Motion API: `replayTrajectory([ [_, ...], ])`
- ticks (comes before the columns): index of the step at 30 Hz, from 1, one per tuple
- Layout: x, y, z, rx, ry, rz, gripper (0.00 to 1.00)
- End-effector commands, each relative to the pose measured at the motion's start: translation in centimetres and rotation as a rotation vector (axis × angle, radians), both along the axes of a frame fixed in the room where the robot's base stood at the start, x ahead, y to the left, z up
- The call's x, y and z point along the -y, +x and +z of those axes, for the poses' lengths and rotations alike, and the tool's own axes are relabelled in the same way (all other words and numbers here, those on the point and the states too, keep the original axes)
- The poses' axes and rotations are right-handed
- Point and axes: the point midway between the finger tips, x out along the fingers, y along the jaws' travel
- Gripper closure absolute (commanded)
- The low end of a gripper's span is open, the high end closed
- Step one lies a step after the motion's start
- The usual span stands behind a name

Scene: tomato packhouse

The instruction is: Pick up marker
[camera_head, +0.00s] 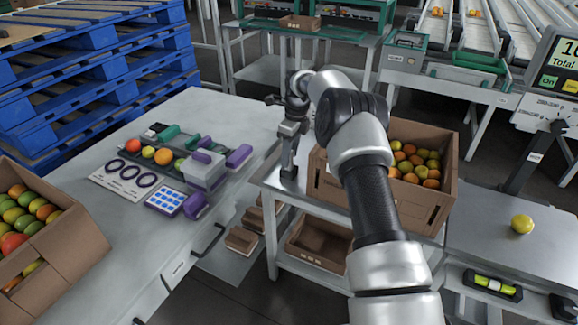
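No object shows clearly enough for me to identify it as the marker. Small green (168,133) and purple (239,156) pieces lie on the left grey table (262,110), around a tool set, but I cannot tell whether any is a marker. My gripper (289,172) points down at the near left corner of the middle table, left of the cardboard box of fruit (437,207). Its fingers are small and seen edge-on, so their opening and anything between them cannot be made out. My arm hides part of the box and the middle table.
A sizing card with rings (126,178), a blue-dotted sheet (165,200) and loose fruit (164,156) lie on the left table. Another fruit box (75,243) stands at its front left. A yellow fruit (522,224) sits on the right scale table. Blue pallets (90,75) stand behind left.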

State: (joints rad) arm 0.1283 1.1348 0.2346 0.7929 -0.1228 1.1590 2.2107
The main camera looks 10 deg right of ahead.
Motion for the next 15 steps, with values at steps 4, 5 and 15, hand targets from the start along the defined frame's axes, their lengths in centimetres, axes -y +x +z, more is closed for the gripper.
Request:
replayTrajectory([
  [4, -0.24, 0.12, -1.77, 0.0, 0.001, 0.001, 0.61],
  [5, -0.24, 0.13, -1.82, 0.0, 0.001, 0.001, 0.61],
  [15, -0.24, 0.13, -1.73, 0.001, 0.001, 0.001, 0.88],
])
